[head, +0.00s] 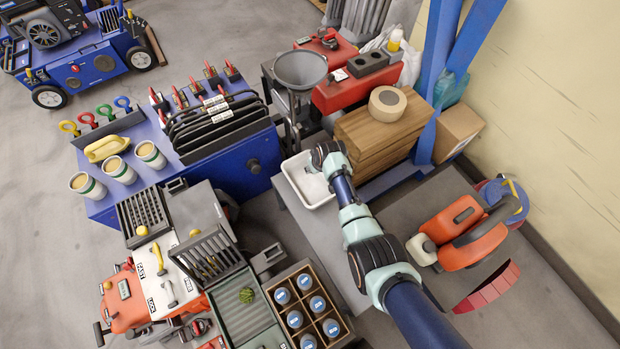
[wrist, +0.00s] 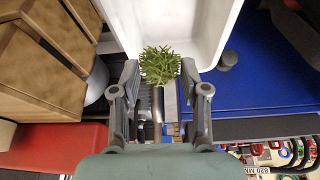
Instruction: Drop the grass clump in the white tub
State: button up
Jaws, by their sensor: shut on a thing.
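My gripper (head: 318,160) is at the white tub (head: 297,187), over its right side in the head view. In the wrist view my gripper (wrist: 160,82) is shut on a spiky green grass clump (wrist: 160,62) held between the fingertips. The clump shows against the lower edge of the white tub (wrist: 196,24). How high it is above the tub is hard to tell. My gripper hides the held clump in the head view. The visible tub floor is bare.
Another small green clump (head: 247,295) lies on a ribbed grey tray (head: 240,314). Stacked brown boards (head: 375,135) stand close right of the tub. A metal funnel (head: 299,70) rises behind it. A blue bench (head: 245,150) lies to its left.

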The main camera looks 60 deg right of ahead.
jog(key=shift+r, duration=0.1)
jog(key=o, duration=0.8)
jog(key=v, duration=1.2)
jog(key=shift+s, duration=0.1)
